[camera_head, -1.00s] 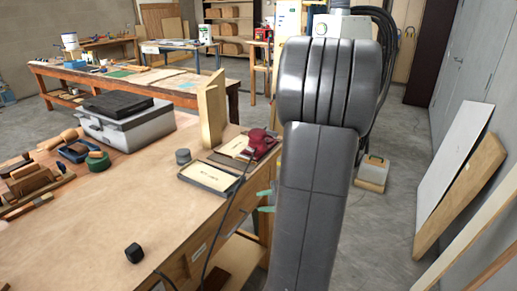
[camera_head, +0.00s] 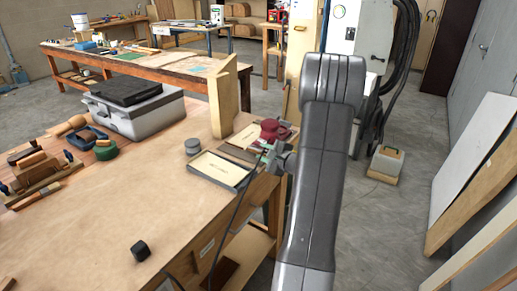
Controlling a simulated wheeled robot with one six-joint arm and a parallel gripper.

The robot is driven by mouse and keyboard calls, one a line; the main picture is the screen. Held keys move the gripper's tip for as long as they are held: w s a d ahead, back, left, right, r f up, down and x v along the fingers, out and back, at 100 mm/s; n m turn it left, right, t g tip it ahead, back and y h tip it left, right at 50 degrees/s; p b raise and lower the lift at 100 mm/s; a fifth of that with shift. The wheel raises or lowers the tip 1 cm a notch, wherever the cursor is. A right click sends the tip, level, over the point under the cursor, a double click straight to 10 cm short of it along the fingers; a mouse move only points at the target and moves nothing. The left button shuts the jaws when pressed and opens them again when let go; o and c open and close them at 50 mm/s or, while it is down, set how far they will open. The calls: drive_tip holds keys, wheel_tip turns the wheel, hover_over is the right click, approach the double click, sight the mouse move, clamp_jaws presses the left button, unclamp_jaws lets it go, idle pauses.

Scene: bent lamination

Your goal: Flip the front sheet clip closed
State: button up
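The front sheet, a cream sheet in a dark-edged tray (camera_head: 218,169), lies at the right edge of the wooden workbench. A second, similar tray (camera_head: 241,141) lies just behind it. The front sheet's clip is too small to make out. My gripper (camera_head: 264,154), grey with green fingertips, is at the right end of the front tray, by the bench edge. It is partly hidden by my arm. Whether its fingertips touch the tray or a clip cannot be told, nor whether they are open.
A maroon power tool (camera_head: 273,131) with a dark cable stands behind my gripper. A wooden upright (camera_head: 226,99), a grey toolbox (camera_head: 135,110) and a round grey tin (camera_head: 193,146) are on the bench. A black block (camera_head: 140,251) lies nearer. The bench's middle is clear.

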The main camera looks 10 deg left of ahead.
sight(257, 148)
drive_tip(key=shift+x, duration=1.75)
